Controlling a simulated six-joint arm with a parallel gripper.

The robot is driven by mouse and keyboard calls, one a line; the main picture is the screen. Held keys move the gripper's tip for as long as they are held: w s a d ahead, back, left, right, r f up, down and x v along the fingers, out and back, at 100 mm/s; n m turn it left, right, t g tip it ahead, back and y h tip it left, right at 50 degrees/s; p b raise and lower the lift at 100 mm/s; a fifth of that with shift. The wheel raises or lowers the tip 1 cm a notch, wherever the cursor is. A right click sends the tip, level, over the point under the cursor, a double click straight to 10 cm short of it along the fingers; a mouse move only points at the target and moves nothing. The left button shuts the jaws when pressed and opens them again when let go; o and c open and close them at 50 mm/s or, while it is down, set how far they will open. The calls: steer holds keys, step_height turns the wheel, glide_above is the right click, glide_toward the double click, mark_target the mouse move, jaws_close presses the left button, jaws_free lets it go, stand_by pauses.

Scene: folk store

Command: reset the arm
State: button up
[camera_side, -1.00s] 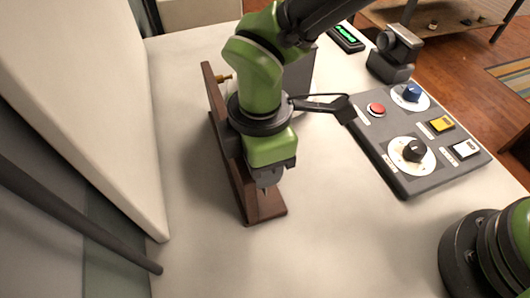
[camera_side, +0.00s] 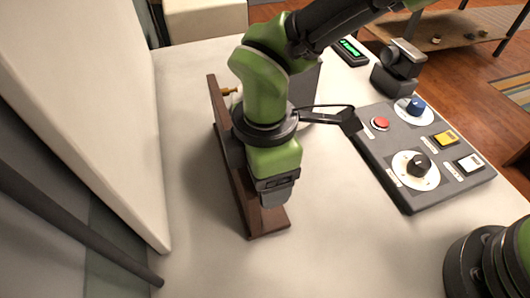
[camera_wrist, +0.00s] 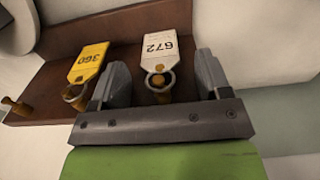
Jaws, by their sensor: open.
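My green arm reaches down over the white table, with my gripper (camera_side: 277,194) in front of a brown wooden rack (camera_side: 262,222). In the wrist view my gripper (camera_wrist: 160,86) is open, its two grey fingers apart. A white tag marked 672 (camera_wrist: 166,48) hangs by a ring on a brass peg, seen between the fingers. I cannot tell whether the fingers touch it. A yellow tag marked 360 (camera_wrist: 88,62) hangs on another peg to the left of the fingers. The rack's board also shows in the wrist view (camera_wrist: 125,33).
A grey control panel (camera_side: 393,182) with a red button (camera_side: 380,123), knobs and yellow and white buttons lies to the right. A dark camera-like device (camera_side: 398,68) and a small green display (camera_side: 348,50) stand behind. The front of the table is clear.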

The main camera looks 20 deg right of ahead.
step_height(320, 180, up, 10)
steer(key=shift+f, duration=0.25)
steer(key=d+r+m+t+y, duration=0.2)
steer(key=d+r+m, duration=0.7)
steer(key=d+r, duration=0.45)
steer(key=s+d+m+t, duration=0.5)
steer(key=s+d+m, duration=0.6)
steer(key=d+m, duration=0.2)
steer(key=shift+f, duration=0.45)
steer(key=shift+s, duration=0.1)
